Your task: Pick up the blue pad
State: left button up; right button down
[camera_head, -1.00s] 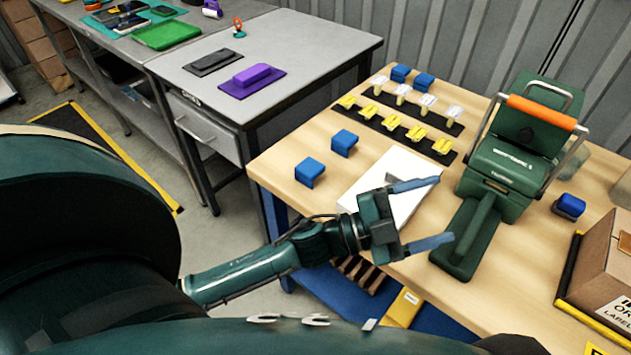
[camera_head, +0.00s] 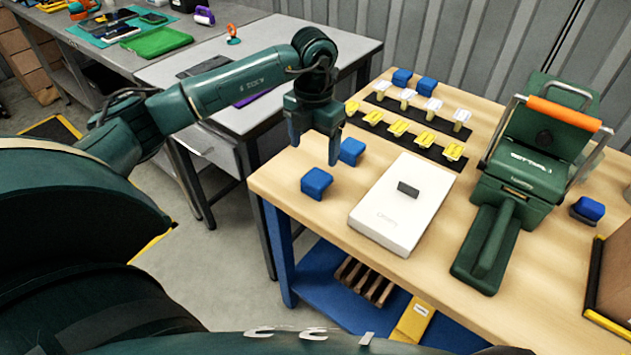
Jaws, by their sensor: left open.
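Several blue pads are on the wooden table, and I cannot tell which one the task means. One blue pad (camera_head: 316,183) sits near the table's left edge and another (camera_head: 351,152) is just behind it. Two more, a blue pad (camera_head: 402,77) and its neighbour (camera_head: 426,86), are at the back. A blue piece on a dark base (camera_head: 588,208) is at the right. My left gripper (camera_head: 314,154) points down, open and empty, close to the two left pads in the picture; its height over them is hard to tell. My right gripper is not in view.
A white box (camera_head: 400,210) with a grey piece on top lies right of the left pads. A green machine with an orange handle (camera_head: 520,175) stands beyond it. Dark strips hold several yellow and white pieces (camera_head: 410,130). A grey bench (camera_head: 340,45) is behind my arm.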

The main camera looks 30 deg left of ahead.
aim_at(316, 178)
pick_arm(q)
jog(key=f, duration=0.5)
jog(key=f+p, duration=0.1)
jog(key=f, duration=0.4)
jog(key=shift+w+d, duration=0.15)
jog(key=shift+d, duration=0.05)
jog(key=shift+c, duration=0.4)
jog(key=c, duration=0.8)
